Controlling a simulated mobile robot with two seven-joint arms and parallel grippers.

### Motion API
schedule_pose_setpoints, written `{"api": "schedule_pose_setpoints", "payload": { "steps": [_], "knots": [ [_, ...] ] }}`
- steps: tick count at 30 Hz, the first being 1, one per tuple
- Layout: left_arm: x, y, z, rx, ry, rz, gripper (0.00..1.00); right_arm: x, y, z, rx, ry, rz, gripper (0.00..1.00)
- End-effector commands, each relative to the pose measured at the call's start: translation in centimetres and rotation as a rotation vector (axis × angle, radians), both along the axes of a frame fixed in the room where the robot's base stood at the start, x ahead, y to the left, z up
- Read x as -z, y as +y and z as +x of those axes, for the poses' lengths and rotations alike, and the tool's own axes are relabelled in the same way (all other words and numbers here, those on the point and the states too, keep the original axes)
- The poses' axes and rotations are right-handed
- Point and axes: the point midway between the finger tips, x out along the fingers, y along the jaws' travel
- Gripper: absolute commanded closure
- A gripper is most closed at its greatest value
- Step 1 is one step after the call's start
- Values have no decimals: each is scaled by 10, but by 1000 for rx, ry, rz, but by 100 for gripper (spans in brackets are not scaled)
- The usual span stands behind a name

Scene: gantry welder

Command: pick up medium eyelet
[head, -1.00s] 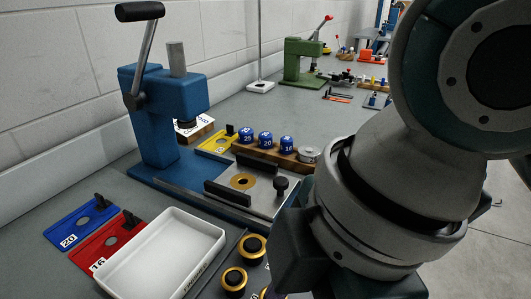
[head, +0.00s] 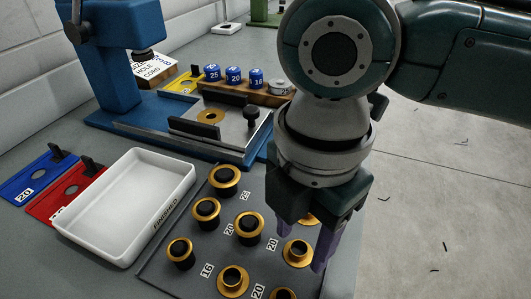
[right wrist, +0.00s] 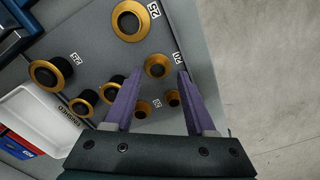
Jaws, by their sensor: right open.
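Gold eyelets and black-centred gold pieces stand on a dark grey mat (head: 160,275) with labels 25, 20 and 16. A medium-looking gold eyelet (head: 297,252) near a 20 label shows between my right fingers in the head view. In the right wrist view, a gold eyelet (right wrist: 157,65) beside a 20 label lies at the gap between the fingertips. My right gripper (head: 302,246) is open and empty, pointing down over the mat's right side; its purple fingers also show in the wrist view (right wrist: 160,76). It partly hides another gold eyelet (head: 307,218). My left gripper is out of view.
A white FINISHED tray (head: 75,229) lies left of the mat, with red (head: 45,207) and blue (head: 22,184) plates beyond it. A blue press (head: 130,75) stands behind. Blue-capped parts (head: 233,75) sit on a wooden block. Open floor is at right.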

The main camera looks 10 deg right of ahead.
Motion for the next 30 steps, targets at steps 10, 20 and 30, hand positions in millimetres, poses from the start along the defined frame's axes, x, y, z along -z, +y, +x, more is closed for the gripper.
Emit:
{"api": "schedule_pose_setpoints", "payload": {
  "steps": [10, 20, 30],
  "knots": [
    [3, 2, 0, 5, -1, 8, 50, 15, 0, 0, -1, -2, 0, 44],
    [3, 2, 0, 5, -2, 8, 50, 15, 0, 0, -1, -2, 1, 78],
    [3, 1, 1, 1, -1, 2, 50, 15, 0, 0, -1, -2, 1, 100]
  ]
}}
